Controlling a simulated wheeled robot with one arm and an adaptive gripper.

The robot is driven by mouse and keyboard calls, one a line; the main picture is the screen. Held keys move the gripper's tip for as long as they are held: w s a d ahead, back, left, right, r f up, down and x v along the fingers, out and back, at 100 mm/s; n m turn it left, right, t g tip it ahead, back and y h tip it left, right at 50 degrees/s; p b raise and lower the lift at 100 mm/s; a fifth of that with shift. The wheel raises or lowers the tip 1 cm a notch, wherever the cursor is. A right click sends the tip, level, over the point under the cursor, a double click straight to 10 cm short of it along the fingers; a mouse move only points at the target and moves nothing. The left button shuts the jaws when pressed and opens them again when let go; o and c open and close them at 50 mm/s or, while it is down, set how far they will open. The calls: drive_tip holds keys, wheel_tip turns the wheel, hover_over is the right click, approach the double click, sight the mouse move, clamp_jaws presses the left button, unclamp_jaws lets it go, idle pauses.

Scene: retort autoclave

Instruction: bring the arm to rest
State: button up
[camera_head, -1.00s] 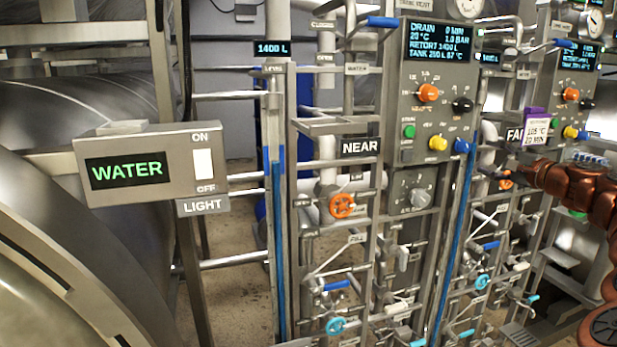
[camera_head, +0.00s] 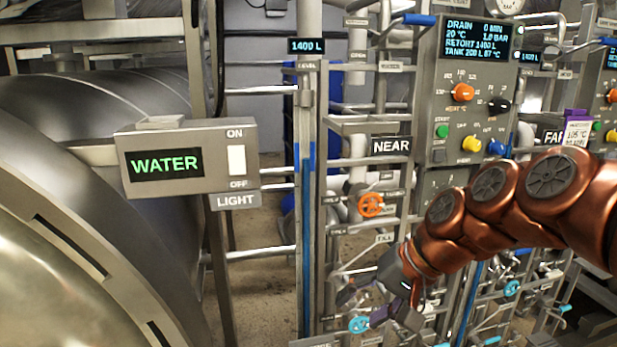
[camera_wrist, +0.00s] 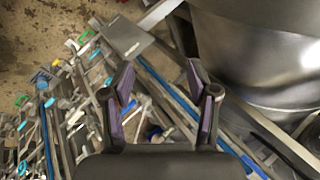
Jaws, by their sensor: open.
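My copper-coloured arm (camera_head: 500,205) reaches in from the right edge of the head view, across the front of the near control panel. My gripper (camera_head: 366,303) hangs at its end, low in front of the near pipe rack. In the wrist view my gripper (camera_wrist: 163,95) shows two fingers with purple pads spread apart. Nothing is between the pads but the background of pipes and valves. The arm hides the lower part of the near panel and part of the rack. I cannot tell from these views whether the fingers touch the rack.
The near panel (camera_head: 474,88) has knobs and a display. A WATER box (camera_head: 187,158) with a light switch stands at left, before a large steel vessel (camera_head: 100,120). An orange valve wheel (camera_head: 371,205) and a cyan valve wheel (camera_head: 359,324) sit near my gripper. Bare floor (camera_head: 255,270) shows left of the rack.

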drive_tip(key=s+d+f+g+h, duration=0.1)
drive_tip(key=s+d+f+h, duration=0.1)
drive_tip(key=s, duration=0.5)
drive_tip(key=s+d+f+n+g+h, duration=0.1)
drive_tip(key=s+d+f+g+h, duration=0.1)
drive_tip(key=s+d+f, duration=0.2)
drive_tip(key=s+d+f+n+g+h, duration=0.1)
drive_tip(key=s+d+f+h, duration=0.1)
drive_tip(key=s+f, duration=0.5)
drive_tip(key=s+d, duration=0.1)
drive_tip(key=s, duration=0.4)
drive_tip(key=shift+d, duration=0.15)
